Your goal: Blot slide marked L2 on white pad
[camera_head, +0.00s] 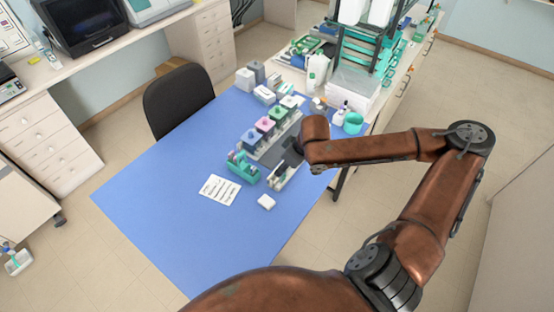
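A small white pad (266,202) lies on the blue mat (170,210), near its right edge. A teal rack (243,166) with upright pieces stands just behind and left of the pad. My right arm comes in from the right, and my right gripper (284,174) is low over the mat, right of the teal rack and behind the pad. It is small and partly covered by my own arm, so I cannot tell its fingers' state. No slide marked L2 can be made out. My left gripper is out of view.
A row of staining jars with blue (250,135), pink (265,124) and green (278,112) lids stands behind the rack. A printed card (219,190) lies left of the pad. A teal cup (353,122) stands at the right. The mat's front and left are clear.

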